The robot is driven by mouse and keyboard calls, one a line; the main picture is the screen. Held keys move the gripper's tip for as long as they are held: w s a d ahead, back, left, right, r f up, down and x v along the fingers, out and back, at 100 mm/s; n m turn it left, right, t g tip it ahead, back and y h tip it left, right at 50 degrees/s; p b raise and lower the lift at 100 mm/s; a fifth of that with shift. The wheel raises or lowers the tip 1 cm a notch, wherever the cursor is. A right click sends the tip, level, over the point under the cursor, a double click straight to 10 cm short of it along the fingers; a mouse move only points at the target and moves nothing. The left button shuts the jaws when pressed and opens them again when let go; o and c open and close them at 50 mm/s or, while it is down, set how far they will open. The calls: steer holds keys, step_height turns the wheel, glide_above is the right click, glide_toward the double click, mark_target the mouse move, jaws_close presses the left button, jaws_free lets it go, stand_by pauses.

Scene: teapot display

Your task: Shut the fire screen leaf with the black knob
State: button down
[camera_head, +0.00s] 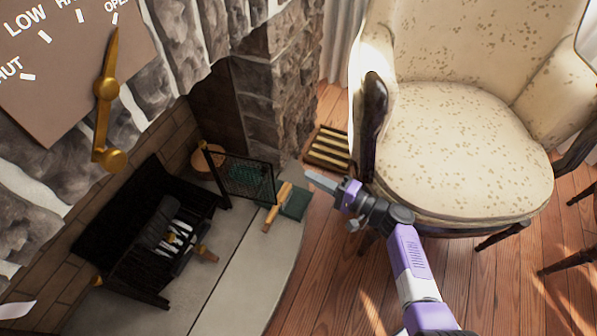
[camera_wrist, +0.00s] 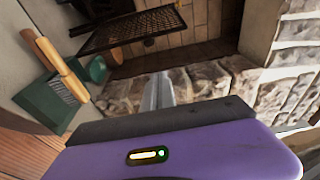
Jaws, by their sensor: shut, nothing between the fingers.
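The fire screen leaf (camera_head: 246,179) is a dark mesh panel in a black frame. It stands out from the fireplace opening, over the hearth, left of my gripper (camera_head: 314,181). The leaf also shows at the top of the wrist view (camera_wrist: 130,30), beyond and left of my gripper (camera_wrist: 158,88). My gripper is shut and empty, in the air near the right edge of the hearth and apart from the leaf.
A wooden-handled brush (camera_head: 277,207) and a green dustpan (camera_head: 296,203) lie between the leaf and my gripper. A black grate (camera_head: 150,250) stands left. A stone pillar (camera_head: 280,85), slatted wooden box (camera_head: 328,150) and cream armchair (camera_head: 460,150) border the space.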

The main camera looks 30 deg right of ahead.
steer(key=b+x, duration=0.3)
steer(key=x, duration=0.7)
steer(key=shift+s+a+p, duration=0.4)
steer(key=shift+s+a, duration=0.95)
steer(key=shift+s, duration=0.3)
